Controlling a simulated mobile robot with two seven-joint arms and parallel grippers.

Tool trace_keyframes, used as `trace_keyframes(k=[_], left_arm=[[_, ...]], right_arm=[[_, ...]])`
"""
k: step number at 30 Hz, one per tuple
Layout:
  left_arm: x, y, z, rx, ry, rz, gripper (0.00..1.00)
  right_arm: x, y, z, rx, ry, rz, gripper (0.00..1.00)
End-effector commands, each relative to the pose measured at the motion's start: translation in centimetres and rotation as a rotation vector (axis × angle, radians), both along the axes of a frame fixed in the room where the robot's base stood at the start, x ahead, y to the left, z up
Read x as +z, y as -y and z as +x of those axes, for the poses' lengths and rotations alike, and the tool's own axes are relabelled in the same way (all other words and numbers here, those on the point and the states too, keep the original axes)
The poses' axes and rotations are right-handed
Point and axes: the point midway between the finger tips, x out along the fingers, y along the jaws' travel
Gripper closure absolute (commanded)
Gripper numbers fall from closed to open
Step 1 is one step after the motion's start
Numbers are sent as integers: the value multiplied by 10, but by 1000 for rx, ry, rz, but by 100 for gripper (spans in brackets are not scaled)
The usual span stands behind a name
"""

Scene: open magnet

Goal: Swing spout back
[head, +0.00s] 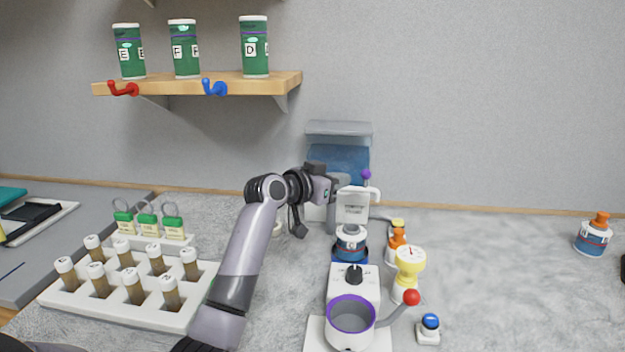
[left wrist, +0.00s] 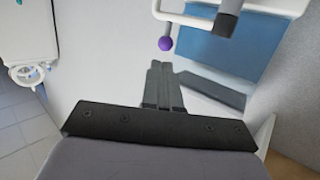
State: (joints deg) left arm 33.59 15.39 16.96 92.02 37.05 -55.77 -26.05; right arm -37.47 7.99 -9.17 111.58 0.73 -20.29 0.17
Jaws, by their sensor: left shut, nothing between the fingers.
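The spout (head: 374,193) is a white bent tube at the top of the white dispenser, behind the work area. A purple ball knob (head: 367,174) stands up by it. My left gripper (head: 345,182) is beside the spout, just left of the knob. Its fingers (left wrist: 160,66) are shut and empty, a little short of the knob. The right gripper is not in view.
The blue water tank (head: 338,160) stands behind the spout. A blue-and-white jar (head: 350,243) stands below it. A vial rack (head: 120,308) lies left. The counter at right is mostly clear.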

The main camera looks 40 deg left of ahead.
Motion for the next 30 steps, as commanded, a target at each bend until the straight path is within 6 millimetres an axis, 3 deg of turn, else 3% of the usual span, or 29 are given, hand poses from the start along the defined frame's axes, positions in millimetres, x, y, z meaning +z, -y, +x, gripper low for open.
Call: trace_keyframes(k=[6, 12, 18, 30], left_arm=[[9, -3, -35, 2, -2, 3, 100], [11, -4, -59, 3, -1, 3, 100], [13, -3, -69, 0, -1, 0, 100], [13, -4, -70, 1, 0, 0, 100]], right_arm=[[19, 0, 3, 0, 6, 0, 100], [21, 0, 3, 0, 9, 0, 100], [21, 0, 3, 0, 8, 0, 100], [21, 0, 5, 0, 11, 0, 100]])
